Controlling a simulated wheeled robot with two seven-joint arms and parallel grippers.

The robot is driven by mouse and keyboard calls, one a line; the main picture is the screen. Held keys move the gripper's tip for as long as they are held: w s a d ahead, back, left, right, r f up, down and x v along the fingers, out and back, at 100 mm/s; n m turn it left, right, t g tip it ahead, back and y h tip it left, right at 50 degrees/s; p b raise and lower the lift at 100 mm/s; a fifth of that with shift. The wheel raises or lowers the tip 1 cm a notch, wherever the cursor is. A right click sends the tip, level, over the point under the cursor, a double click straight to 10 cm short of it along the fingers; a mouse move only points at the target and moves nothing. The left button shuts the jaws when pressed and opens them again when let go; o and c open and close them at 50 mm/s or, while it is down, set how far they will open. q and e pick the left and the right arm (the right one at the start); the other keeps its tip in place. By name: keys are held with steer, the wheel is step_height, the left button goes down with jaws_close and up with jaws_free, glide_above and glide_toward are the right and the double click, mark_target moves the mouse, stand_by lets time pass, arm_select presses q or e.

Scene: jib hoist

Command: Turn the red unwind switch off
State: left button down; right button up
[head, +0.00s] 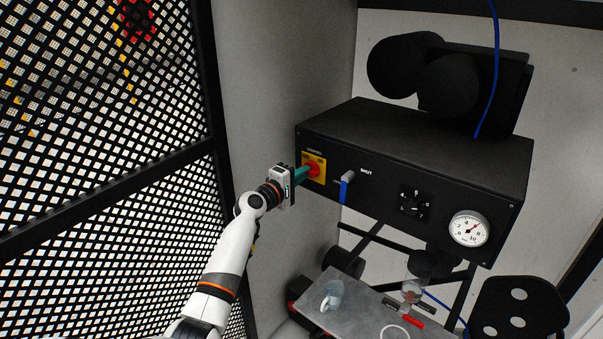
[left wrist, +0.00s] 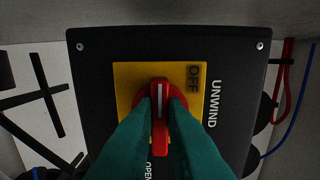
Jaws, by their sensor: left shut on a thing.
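The red unwind switch (head: 315,169) sits on a yellow plate at the left end of the black control box's front. In the left wrist view its red handle (left wrist: 160,142) runs up and down the picture, with a white stripe on its upper part. The word OFF is at the plate's upper right, UNWIND is on the black panel to the right, and OPEN is partly visible below. My left gripper (head: 303,174) is shut on the handle, with one green finger on each side. The fingers hide part of the plate. My right gripper is not in view.
The black control box (head: 420,160) also carries a blue-handled lever (head: 345,188) marked SHUT, a black rotary knob (head: 413,203) and a round gauge (head: 468,229). A black mesh panel (head: 90,150) stands at left. A grey table (head: 350,312) with small items lies below.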

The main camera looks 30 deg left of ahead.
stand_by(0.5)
arm_select(q)
steer(key=c, duration=1.5)
jaws_free()
steer(key=shift+s, duration=0.1)
steer(key=s, duration=0.4)
steer(key=s+b, duration=0.1)
steer(key=s, duration=0.3)
steer(key=s+a, duration=0.1)
steer(key=s, duration=0.2)
steer(key=shift+s, duration=0.4)
